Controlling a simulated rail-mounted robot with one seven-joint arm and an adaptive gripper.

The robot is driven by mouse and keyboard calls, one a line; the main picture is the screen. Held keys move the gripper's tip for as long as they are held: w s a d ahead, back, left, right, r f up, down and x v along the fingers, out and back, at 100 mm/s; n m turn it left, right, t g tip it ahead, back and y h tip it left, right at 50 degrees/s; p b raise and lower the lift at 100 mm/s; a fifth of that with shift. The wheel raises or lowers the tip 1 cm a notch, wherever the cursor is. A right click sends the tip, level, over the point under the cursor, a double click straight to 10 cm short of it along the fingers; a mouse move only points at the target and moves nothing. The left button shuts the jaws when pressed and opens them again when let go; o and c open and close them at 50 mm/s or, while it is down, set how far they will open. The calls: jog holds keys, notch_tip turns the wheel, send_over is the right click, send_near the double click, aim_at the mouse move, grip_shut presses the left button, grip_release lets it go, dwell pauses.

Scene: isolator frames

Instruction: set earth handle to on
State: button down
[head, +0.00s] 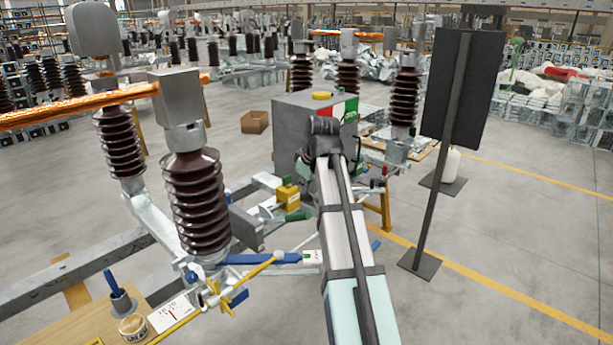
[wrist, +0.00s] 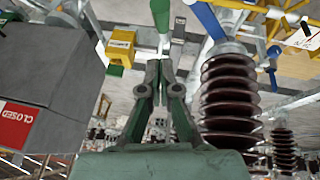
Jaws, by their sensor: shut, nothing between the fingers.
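A green handle (wrist: 160,12) with a pale shaft shows at the top middle of the wrist view. It also shows in the head view (head: 298,216), beside a yellow box. No label marks it as the earth handle. My gripper (wrist: 159,64) is shut and empty, with its fingertips just below the pale shaft in the wrist view. I cannot tell whether they touch it. A blue handle (wrist: 208,18) lies to the right of the green one and also shows in the head view (head: 277,258). In the head view my arm hides my gripper.
The yellow box (wrist: 122,45) is left of the green handle. A grey cabinet (wrist: 45,65) with a red CLOSED sign (wrist: 16,124) stands at left. A brown ribbed insulator (wrist: 229,95) is close on the right. A dark panel on a stand (head: 462,85) stands right of my arm.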

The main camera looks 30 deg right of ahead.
aim_at(307, 213)
jog(key=f, duration=0.2)
jog(key=f+p, duration=0.2)
jog(key=f, duration=0.1)
jog(key=shift+w+d+f, duration=0.3)
jog(key=shift+w+f, duration=0.05)
jog(key=shift+w, duration=0.05)
jog(key=shift+s+d+f, duration=0.1)
jog(key=shift+d+f, duration=0.15)
jog(key=shift+f, duration=0.5)
